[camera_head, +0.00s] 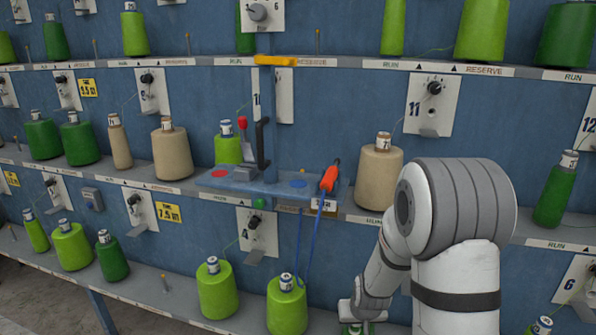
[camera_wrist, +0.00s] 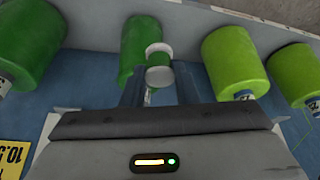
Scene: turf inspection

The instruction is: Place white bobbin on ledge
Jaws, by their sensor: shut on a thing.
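My gripper (camera_head: 357,318) is at the bottom of the head view, right of centre, low by the lower ledge (camera_head: 140,284).
Bright green bobbins (camera_head: 217,290) stand on the lower ledge left of my gripper. A blue tray (camera_head: 265,186) with an orange-handled tool (camera_head: 330,178) and hanging blue cord juts from the middle ledge. Another bobbin (camera_wrist: 235,60) stands close beside the held one.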

